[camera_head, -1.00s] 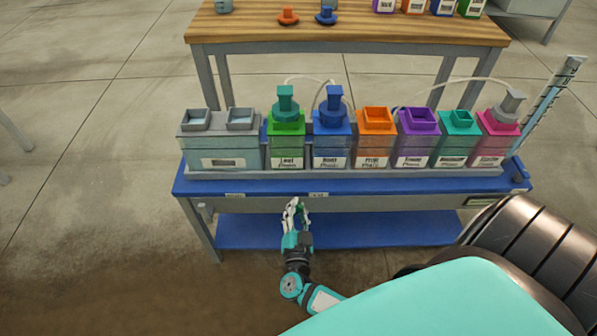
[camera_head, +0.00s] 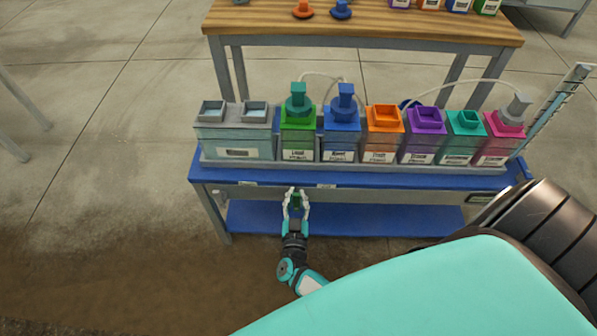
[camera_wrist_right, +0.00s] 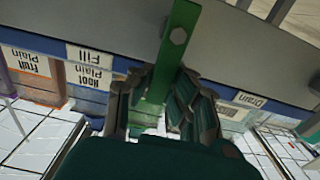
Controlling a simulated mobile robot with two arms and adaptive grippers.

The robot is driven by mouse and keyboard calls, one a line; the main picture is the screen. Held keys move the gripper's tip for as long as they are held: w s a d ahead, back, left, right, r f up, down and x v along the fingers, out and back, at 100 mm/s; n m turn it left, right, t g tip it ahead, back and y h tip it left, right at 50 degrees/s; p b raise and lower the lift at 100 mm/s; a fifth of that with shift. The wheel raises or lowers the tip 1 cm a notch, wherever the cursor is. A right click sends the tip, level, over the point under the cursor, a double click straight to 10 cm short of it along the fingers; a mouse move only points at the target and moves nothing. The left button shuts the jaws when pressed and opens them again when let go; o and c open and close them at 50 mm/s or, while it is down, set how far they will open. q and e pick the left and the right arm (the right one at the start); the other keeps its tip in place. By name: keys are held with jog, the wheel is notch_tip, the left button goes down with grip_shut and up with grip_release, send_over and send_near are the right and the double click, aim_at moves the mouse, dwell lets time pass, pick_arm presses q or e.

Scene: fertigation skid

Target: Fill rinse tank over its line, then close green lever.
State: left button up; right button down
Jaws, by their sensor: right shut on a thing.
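My right gripper (camera_head: 296,200) is at the front edge of the blue bench, with its fingers closed around the green lever (camera_head: 295,203). In the right wrist view the lever (camera_wrist_right: 178,38) is a flat green bar with a bolt, passing down between the fingers of my right gripper (camera_wrist_right: 158,108). A "Fill" label (camera_wrist_right: 90,56) and a "Drain" label (camera_wrist_right: 250,100) lie on either side of it. A pale grey-blue tank (camera_head: 234,146) with two square openings stands at the bench's left end; its label and any line are too small to read. My left gripper is out of view.
Coloured containers stand right of the tank, including a green one (camera_head: 298,143) and a blue one (camera_head: 340,147) with pump tops. A clear graduated tube (camera_head: 555,105) leans at the right end. A wooden table (camera_head: 365,28) stands behind.

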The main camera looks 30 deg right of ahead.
jog(key=shift+s+a+f, duration=0.15)
jog(key=shift+a+f, duration=0.05)
jog(key=shift+f, duration=0.05)
jog(key=c, duration=1.2)
grip_release()
jog(key=shift+d+r, duration=0.1)
jog(key=shift+r, duration=0.1)
